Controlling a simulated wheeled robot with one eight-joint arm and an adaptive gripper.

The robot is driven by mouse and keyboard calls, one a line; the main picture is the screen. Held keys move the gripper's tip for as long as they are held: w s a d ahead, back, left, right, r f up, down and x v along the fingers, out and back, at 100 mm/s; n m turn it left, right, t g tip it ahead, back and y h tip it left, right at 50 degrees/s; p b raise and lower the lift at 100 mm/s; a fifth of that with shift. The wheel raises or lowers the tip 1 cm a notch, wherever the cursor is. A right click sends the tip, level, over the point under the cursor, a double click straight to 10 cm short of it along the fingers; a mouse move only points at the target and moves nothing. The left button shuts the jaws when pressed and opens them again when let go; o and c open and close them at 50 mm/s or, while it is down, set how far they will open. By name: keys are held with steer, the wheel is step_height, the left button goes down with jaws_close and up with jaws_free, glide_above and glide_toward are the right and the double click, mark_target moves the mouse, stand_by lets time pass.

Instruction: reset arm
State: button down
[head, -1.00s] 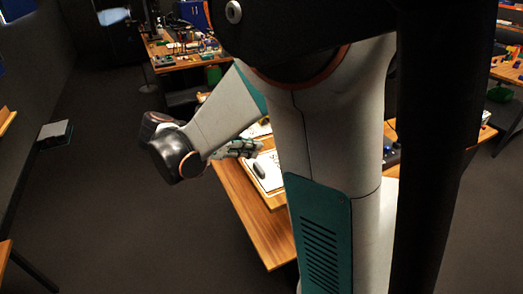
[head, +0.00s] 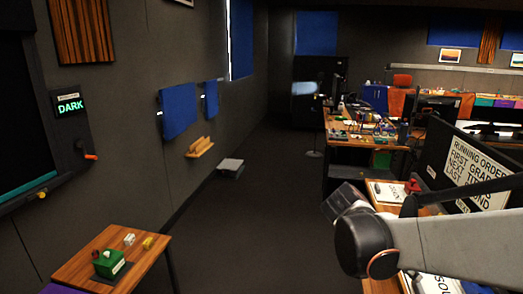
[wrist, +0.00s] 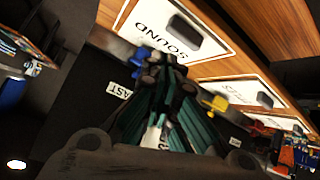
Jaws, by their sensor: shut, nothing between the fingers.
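My gripper (wrist: 173,75) shows in the wrist view with its teal fingers drawn together and nothing between them. It is above a wooden desk with a white panel (wrist: 142,22) marked "SOUND", which has a dark grey block on it. I cannot tell its exact height over the desk. In the head view my bent arm enters from the right, in front of the desk (head: 380,285); the gripper itself is not visible there.
In the wrist view, a second white panel (wrist: 230,88), a yellow piece (wrist: 214,102) and a "FAST" label (wrist: 119,89) lie near the fingers. In the head view, a sign board (head: 475,170) stands close behind my arm. A small table (head: 75,268) stands front left. The floor between is clear.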

steer(key=s+a+n+t+y, duration=0.3)
steer(key=s+a+n+y, duration=0.1)
steer(key=a+n, duration=0.3)
steer(key=s+a+n+t+y, duration=0.4)
steer(key=a+n+y, duration=0.1)
steer(key=a+n, duration=0.3)
steer(key=shift+a+n+t+y, duration=0.15)
steer(key=shift+n+t+y, duration=0.15)
steer(key=shift+s+f, duration=0.1)
